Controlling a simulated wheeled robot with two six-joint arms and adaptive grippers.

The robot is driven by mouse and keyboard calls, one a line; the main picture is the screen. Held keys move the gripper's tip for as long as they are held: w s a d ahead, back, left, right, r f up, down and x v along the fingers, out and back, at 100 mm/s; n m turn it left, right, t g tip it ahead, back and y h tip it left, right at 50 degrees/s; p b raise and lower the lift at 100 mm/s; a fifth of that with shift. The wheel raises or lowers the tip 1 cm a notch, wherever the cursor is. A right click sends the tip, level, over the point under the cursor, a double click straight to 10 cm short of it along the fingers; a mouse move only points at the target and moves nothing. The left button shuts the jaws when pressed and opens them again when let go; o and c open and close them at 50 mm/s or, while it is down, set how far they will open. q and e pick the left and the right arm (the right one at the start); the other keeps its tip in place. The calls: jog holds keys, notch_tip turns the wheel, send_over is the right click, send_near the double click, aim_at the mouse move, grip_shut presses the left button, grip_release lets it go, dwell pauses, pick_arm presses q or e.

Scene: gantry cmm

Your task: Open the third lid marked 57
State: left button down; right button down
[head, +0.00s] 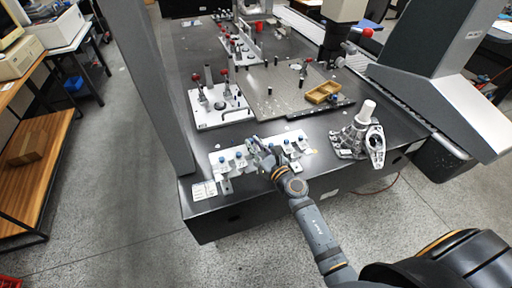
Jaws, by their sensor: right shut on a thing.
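A white fixture plate (229,158) with several small blue-topped parts lies along the front edge of the dark table. No lid number can be read at this size, so I cannot tell which part is marked 57. My right gripper (262,153) comes in from the lower right and is at the middle of this fixture. It is shut on a small part there, which its fingers mostly hide. Blue-topped parts show on both sides of it, at the left (222,159) and at the right (286,142). My left gripper is not in view.
A grey metal casting (360,138) with a white cylinder stands right of the fixture. Behind are a white plate with red-knobbed clamps (220,115), a flat metal plate (283,92) and a yellow tray (322,92). Grey machine columns rise left (155,80) and right (425,40).

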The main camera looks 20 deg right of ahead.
jog(key=c, duration=1.5)
grip_release()
jog(key=v, duration=1.2)
jog(key=shift+f, duration=0.1)
jog(key=s+d+f+m+g+h, duration=0.2)
jog(key=s+d+f+m, duration=0.1)
jog(key=f+m, duration=0.55)
jog(key=s+d+f+m+g+h, duration=0.1)
jog(key=s+d+f+m+g, duration=0.3)
jog(key=f, duration=0.8)
jog(key=s+d+f+m+g+h, duration=0.1)
jog(key=s+d+f+m+h, duration=0.1)
jog(key=f+m, duration=0.7)
jog(key=s+f+m+g, duration=0.3)
jog(key=s+f+m, duration=0.2)
jog(key=s, duration=0.4)
jog(key=s+a+f+m+g, duration=0.1)
jog(key=s+f+m+g, duration=0.2)
jog(key=s+f+m, duration=0.3)
jog(key=s+f+m+g, duration=0.3)
jog(key=s+f+m, duration=0.3)
jog(key=s, duration=0.6)
jog(key=shift+s+a+f, duration=0.15)
jog(key=shift+f, duration=0.55)
jog(key=shift+s+a+f, duration=0.15)
jog(key=shift+s+f, duration=0.05)
jog(key=shift+f, duration=0.5)
